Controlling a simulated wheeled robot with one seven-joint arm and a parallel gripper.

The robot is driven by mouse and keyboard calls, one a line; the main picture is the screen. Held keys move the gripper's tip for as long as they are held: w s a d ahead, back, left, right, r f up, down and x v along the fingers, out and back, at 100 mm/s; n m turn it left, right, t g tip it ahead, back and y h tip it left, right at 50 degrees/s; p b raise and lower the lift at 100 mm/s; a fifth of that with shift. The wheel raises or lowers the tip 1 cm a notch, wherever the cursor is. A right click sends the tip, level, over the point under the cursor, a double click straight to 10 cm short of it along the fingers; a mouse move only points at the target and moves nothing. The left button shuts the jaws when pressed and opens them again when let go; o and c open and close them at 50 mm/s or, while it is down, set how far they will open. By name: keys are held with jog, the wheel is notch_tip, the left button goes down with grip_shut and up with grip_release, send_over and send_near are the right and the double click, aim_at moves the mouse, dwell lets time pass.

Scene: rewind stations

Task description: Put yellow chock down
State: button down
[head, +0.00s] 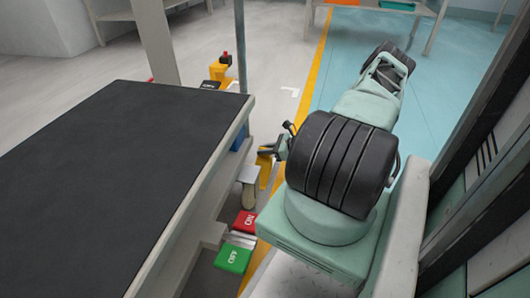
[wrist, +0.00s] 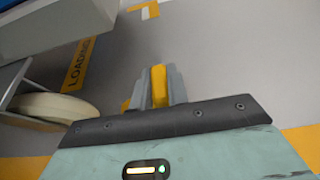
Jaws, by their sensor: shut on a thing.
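The yellow chock (wrist: 159,86) is between the two grey fingers of my gripper (wrist: 158,88) in the wrist view. The fingers are shut on it, and grey floor shows beyond them. A second bit of yellow shows just left of the left finger; I cannot tell if it is part of the same chock. In the head view my gripper (head: 270,150) is low beside the dark-topped table, and the yellow chock (head: 264,162) shows only in part there. I cannot tell whether the chock touches the floor.
The dark-topped table (head: 120,165) fills the left. Below its edge are a caster wheel (head: 249,190), which is at left in the wrist view (wrist: 50,107), a red ON pedal (head: 245,222) and a green OFF pedal (head: 232,260). A yellow LOADING floor marking (wrist: 82,63) lies near the gripper.

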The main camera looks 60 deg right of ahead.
jog(key=shift+f, duration=0.1)
jog(key=c, duration=1.4)
grip_release()
jog(key=shift+o, duration=0.2)
jog(key=shift+s+r, duration=0.1)
jog(key=shift+r, duration=0.15)
jog(key=p+v, duration=0.6)
jog(key=v, duration=0.5)
jog(key=shift+s, duration=0.35)
jog(key=shift+d, duration=0.1)
